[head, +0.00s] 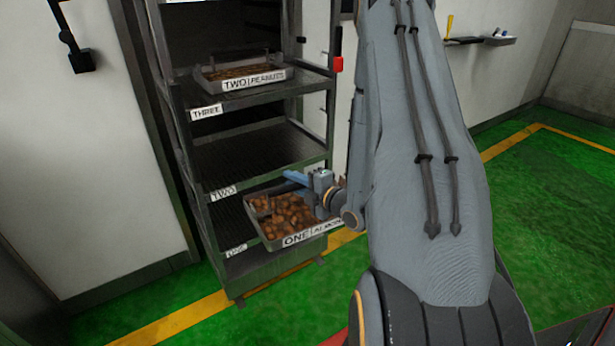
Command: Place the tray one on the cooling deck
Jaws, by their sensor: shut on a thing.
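Tray one (292,240) is a metal tray with a label starting "ONE" and brown nuts in it. It is at the lower right of a dark rack (185,150), level with the bottom deck marked ONE (237,250). Its near side sticks out past the rack's front. I cannot tell whether its underside touches the deck. My gripper (300,180) is above the tray's far right part and shut on it, at the handle; the grasp itself is partly hidden. I cannot identify a cooling deck in this view.
The deck marked TWO (230,160) is empty. Green floor (560,200) with yellow lines lies open at right. A small wall shelf (480,41) is at the back right.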

